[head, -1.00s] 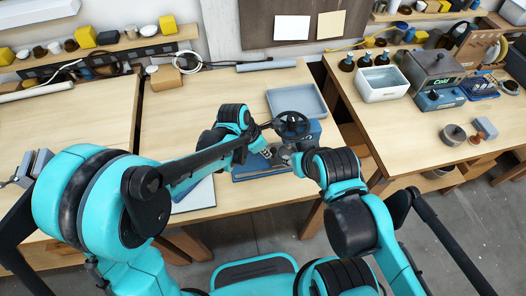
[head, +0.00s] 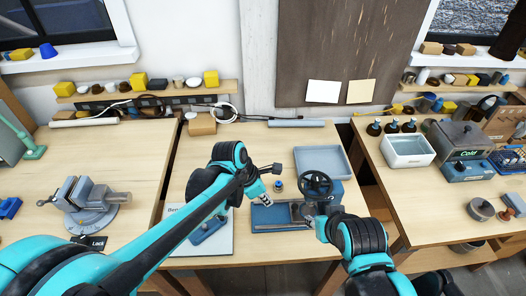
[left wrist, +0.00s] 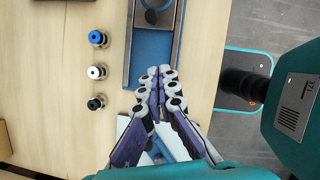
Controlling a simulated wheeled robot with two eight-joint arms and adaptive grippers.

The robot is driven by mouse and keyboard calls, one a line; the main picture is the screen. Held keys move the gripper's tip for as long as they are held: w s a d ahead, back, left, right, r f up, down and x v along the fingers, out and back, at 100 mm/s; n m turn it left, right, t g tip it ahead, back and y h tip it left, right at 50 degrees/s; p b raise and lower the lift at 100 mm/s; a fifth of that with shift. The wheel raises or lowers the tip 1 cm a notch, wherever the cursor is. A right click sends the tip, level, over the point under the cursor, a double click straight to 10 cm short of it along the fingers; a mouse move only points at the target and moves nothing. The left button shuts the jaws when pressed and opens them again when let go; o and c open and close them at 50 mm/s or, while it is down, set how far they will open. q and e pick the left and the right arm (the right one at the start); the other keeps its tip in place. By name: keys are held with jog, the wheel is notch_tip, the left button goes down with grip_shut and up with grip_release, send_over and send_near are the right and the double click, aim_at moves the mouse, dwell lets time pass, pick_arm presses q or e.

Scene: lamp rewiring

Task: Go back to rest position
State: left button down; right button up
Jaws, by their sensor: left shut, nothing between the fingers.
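My left gripper (head: 259,192) hangs over the middle table, left of the wheel-topped blue device. The left wrist view shows its fingers (left wrist: 160,80) closed together and empty, above the edge of a blue base with a metal rail (left wrist: 128,45). My right gripper (head: 318,226) is at the front right of the blue device, partly hidden by its own arm; its fingers are too small to judge. The device has a black handwheel (head: 316,183) and a blue base (head: 270,217).
Three small knobs, blue (left wrist: 97,38), white (left wrist: 96,72) and black (left wrist: 95,103), stand in a row beside the base. A grey tray (head: 322,161) lies behind the device. A vise (head: 88,203) stands on the left table. The middle table's back left is mostly clear.

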pick_arm(q)
jog(key=shift+w, duration=0.1)
jog(key=s+a+m+t+y+b, duration=0.2)
jog(key=s+a+m, duration=0.3)
jog(key=a+m, duration=0.5)
jog(key=s+a+f+m+t+y+b, duration=0.1)
jog(key=s+a+m+t+y+b, duration=0.1)
jog(key=s+a+m, duration=0.4)
jog(key=a+m+t+b, duration=0.1)
jog(key=a+m+b, duration=0.1)
jog(key=a+m, duration=0.3)
jog(key=shift+a+m+t+b, duration=0.3)
jog(key=shift+a+t+b, duration=0.1)
jog(key=shift+a, duration=0.3)
